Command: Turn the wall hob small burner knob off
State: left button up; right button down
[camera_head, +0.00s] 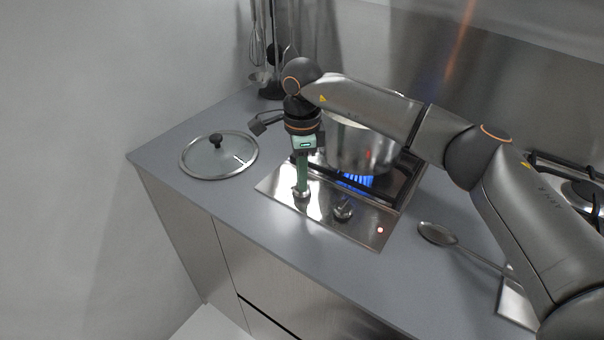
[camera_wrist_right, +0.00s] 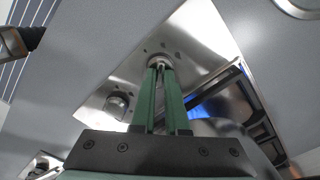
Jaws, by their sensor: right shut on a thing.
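The steel hob panel (camera_head: 325,212) is set into the grey counter and carries two round knobs. My right gripper (camera_head: 301,192) points down from above, its green fingers shut on the left knob (camera_head: 300,195). In the right wrist view the fingertips (camera_wrist_right: 160,66) close around that knob (camera_wrist_right: 160,59), which they partly hide. The other knob (camera_head: 343,209) stands free to the right; it also shows in the wrist view (camera_wrist_right: 117,104). Blue flames (camera_head: 356,181) burn under a steel pot (camera_head: 360,150). Which burner each knob serves cannot be read. My left gripper is not in view.
A glass lid (camera_head: 218,156) lies on the counter at the left. A large spoon (camera_head: 438,234) lies right of the panel, where a red light (camera_head: 380,230) glows. The front counter strip is clear.

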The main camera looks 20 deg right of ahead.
jog(key=m, duration=0.3)
jog(key=shift+m, duration=0.4)
jog(key=m, duration=0.3)
jog(key=shift+m+p, duration=0.3)
jog(key=shift+p, duration=0.05)
jog(key=m, duration=0.6)
jog(key=shift+p, duration=0.3)
jog(key=m, duration=0.6)
jog(key=shift+m+p, duration=0.35)
jog(key=shift+m, duration=0.05)
jog(key=m+p, duration=0.1)
jog(key=m, duration=0.5)
jog(key=shift+m, duration=0.3)
jog(key=c, duration=0.9)
grip_release()
